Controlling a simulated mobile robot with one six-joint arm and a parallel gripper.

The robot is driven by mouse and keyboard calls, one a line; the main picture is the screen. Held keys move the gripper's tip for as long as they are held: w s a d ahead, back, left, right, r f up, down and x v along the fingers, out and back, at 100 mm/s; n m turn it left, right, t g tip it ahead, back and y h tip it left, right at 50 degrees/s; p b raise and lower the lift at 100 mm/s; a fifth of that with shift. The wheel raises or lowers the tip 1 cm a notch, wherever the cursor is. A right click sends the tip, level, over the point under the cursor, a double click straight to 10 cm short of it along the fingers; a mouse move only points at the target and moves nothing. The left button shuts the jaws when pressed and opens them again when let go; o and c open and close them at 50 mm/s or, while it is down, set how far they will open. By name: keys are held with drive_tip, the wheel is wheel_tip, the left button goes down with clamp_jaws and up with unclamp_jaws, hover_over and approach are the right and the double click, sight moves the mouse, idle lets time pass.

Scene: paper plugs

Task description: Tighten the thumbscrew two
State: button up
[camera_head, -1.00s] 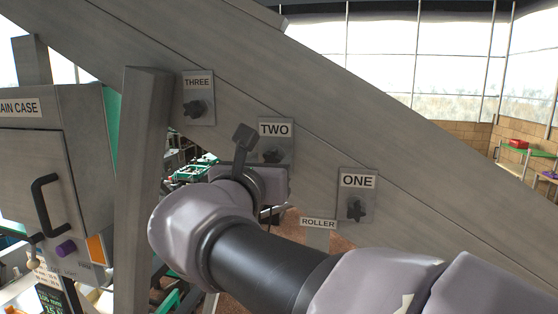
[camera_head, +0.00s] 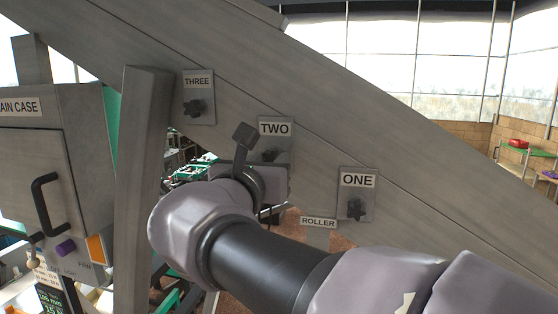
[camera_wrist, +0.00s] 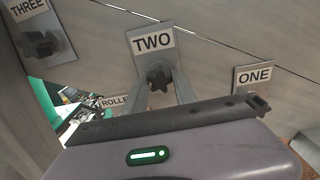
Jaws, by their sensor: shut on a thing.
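Thumbscrew two (camera_wrist: 158,76) is a dark knob on a metal plate under the label TWO (camera_wrist: 153,41). In the wrist view my gripper (camera_wrist: 166,84) has its two grey fingers on either side of this knob, shut on it. In the head view the thumbscrew (camera_head: 270,155) shows only in part, since my wrist and gripper cover the lower part of its plate.
Thumbscrew three (camera_head: 194,108) is up to the left and thumbscrew one (camera_head: 356,208) down to the right, on the same sloping grey beam (camera_head: 330,125). A grey post (camera_head: 143,190) and the main case (camera_head: 50,150) with its black handle stand at the left.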

clamp_jaws()
drive_tip(key=shift+f+m+b, duration=0.1)
drive_tip(key=shift+m+b, duration=0.5)
drive_tip(key=shift+b, duration=0.2)
drive_tip(key=shift+m+b, duration=1)
drive_tip(key=shift+m, duration=0.1)
drive_tip(key=o, duration=0.6)
unclamp_jaws()
